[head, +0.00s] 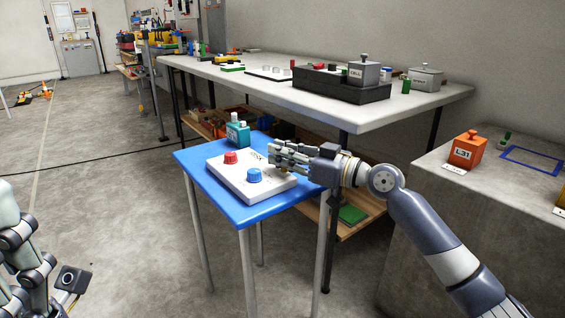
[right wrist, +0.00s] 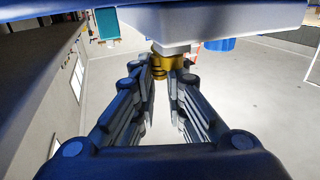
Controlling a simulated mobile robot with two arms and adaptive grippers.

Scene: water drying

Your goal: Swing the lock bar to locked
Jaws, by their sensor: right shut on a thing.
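A white panel box (head: 237,182) lies on a blue table (head: 197,168). My right gripper (head: 277,158) reaches over the panel's right side. In the right wrist view, my right gripper (right wrist: 167,100) has its fingers on either side of a brass-coloured knob (right wrist: 159,65) and is shut on it. The fingers hide most of that part in the head view, and I cannot make out the lock bar's angle. My left gripper (head: 35,272) shows only partly at the lower left.
A teal block (head: 237,131) stands at the blue table's back edge. Behind is a long white table (head: 420,103) with a dark tray (head: 325,87) and grey blocks. An orange block (head: 467,150) stands on a concrete ledge at right.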

